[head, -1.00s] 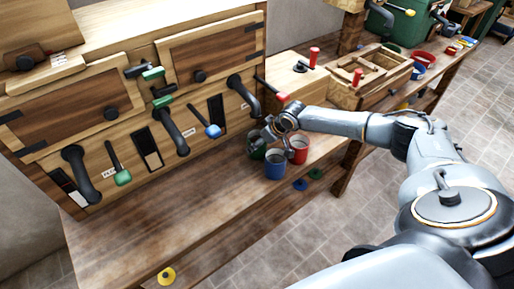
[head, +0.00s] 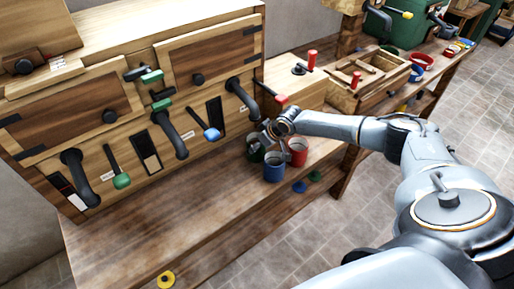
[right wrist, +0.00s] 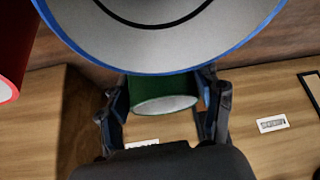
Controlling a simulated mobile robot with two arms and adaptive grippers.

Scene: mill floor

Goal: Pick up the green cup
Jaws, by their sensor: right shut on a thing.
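The green cup (head: 254,152) stands on the wooden bench in the head view, partly hidden behind the blue cup and my right gripper (head: 268,133). In the right wrist view the green cup (right wrist: 163,92) is between the two fingers, which are shut on its sides; the blue cup hides part of it. The blue cup (head: 274,168) is just in front of it and fills the top of the right wrist view (right wrist: 160,45). The red cup (head: 298,153) is to the right of the blue one. My left gripper is not in view.
A wooden cabinet (head: 130,90) with levers, knobs and dark handles rises behind the bench. The bench top (head: 160,235) is clear at the front left. A wooden box (head: 368,75) and more cups (head: 421,62) stand farther right.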

